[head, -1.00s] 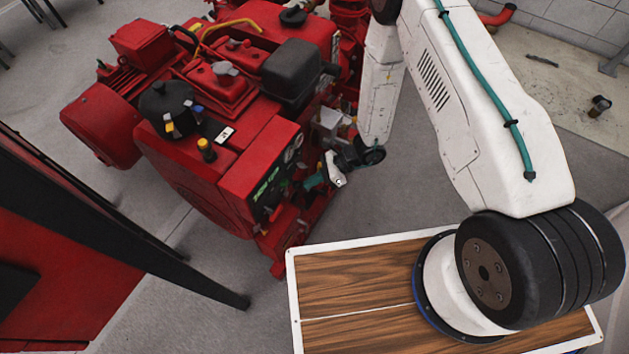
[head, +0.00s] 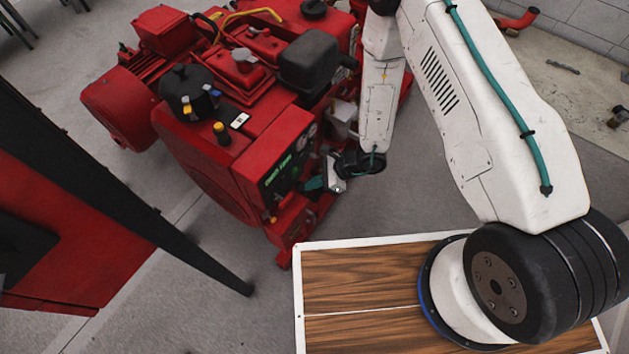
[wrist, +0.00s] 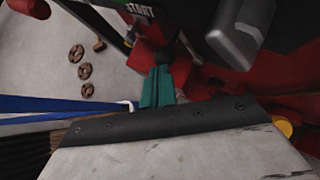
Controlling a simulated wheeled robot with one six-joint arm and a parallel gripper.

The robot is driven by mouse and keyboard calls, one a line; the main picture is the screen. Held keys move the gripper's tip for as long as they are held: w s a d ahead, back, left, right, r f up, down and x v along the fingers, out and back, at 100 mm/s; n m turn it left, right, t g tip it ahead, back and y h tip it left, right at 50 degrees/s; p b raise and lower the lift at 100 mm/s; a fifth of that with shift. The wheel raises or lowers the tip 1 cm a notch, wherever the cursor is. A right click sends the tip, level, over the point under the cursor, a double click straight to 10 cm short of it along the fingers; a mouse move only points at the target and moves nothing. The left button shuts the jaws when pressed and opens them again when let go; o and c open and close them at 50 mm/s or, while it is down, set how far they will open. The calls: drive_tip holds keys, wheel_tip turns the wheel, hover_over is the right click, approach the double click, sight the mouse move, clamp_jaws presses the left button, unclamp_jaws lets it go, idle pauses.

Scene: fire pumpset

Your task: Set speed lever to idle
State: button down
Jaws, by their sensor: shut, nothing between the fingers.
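The red pumpset engine (head: 225,150) stands left of my arm in the head view, with a dark control panel (head: 290,158) on its near right end. My gripper (head: 314,184) is close beside this panel's lower right. In the wrist view my teal gripper fingers (wrist: 158,86) are together and empty, pointing at a small dark knob-like part (wrist: 166,56) in front of red metal. I cannot tell whether they touch it. A grey block-like handle (wrist: 238,32) shows at the upper right. I cannot tell for sure which part is the speed lever, or its setting.
Loose round brown parts (wrist: 84,72) lie on the pale floor. A black post (head: 130,190) and red cabinet stand at the left. A wooden top (head: 350,280) lies under my arm's base.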

drive_tip(key=shift+w+d+f, duration=0.35)
drive_tip(key=shift+w+d, duration=0.1)
drive_tip(key=shift+w, duration=0.1)
drive_tip(key=s+v, duration=0.2)
drive_tip(key=v, duration=1.1)
drive_tip(key=shift+s, duration=0.2)
drive_tip(key=shift+d+f, duration=0.1)
